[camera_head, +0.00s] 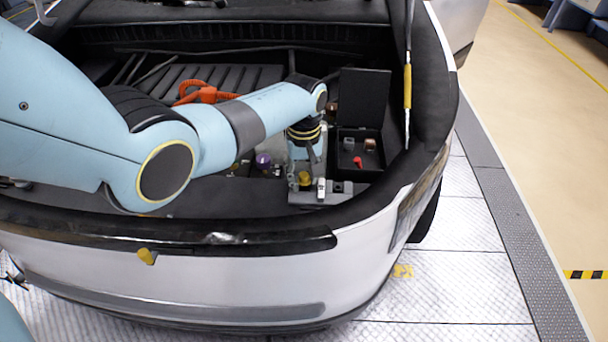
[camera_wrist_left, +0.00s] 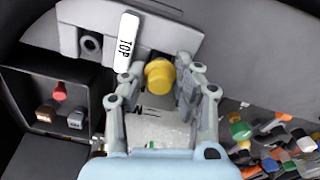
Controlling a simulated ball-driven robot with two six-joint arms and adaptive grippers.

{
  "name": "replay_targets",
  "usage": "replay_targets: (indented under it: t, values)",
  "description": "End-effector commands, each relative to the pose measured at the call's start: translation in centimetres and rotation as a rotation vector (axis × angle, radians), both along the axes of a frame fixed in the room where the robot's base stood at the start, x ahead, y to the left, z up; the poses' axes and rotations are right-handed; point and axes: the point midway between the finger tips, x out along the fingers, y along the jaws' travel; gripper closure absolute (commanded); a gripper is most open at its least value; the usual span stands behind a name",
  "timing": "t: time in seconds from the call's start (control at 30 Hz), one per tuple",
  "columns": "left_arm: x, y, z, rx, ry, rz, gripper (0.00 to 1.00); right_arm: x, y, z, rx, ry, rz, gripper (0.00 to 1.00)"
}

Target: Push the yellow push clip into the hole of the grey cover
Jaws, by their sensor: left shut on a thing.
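The yellow push clip (camera_wrist_left: 160,76) sits between the fingertips of my left gripper (camera_wrist_left: 160,80), which is shut on it. In the head view the clip (camera_head: 304,178) shows just below the gripper fingers. The grey cover (camera_wrist_left: 145,28) lies close beyond the clip; it also shows in the head view (camera_head: 340,195). A round hole shows at the cover's left part. A white tag marked TOP (camera_wrist_left: 126,42) is beside the clip. Whether the clip touches the cover cannot be told. My right gripper is not in view.
An open black box (camera_head: 364,135) at the right holds a red clip (camera_head: 357,161) and small grey and brown pieces. Several coloured loose pieces (camera_wrist_left: 272,140) lie on the other side. Orange cabling (camera_head: 207,93) lies farther back. The car's front edge runs close before the cover.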

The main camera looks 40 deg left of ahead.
Motion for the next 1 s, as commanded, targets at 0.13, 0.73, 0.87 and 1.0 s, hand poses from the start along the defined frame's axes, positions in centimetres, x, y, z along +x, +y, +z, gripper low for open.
replay_targets:
  t: [0.13,0.73,0.87,1.0]
  values:
    - [0.0,-0.01,0.04,0.0,0.0,0.0,0.81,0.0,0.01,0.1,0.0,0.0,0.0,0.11]
    - [0.0,-0.01,0.02,0.0,0.0,0.0,0.81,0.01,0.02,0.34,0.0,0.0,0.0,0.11]
    - [-0.02,-0.02,0.07,0.0,0.001,0.0,0.81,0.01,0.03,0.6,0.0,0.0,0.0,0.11]
    - [0.01,-0.02,0.02,0.0,0.0,-0.001,0.81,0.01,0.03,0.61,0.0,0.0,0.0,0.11]
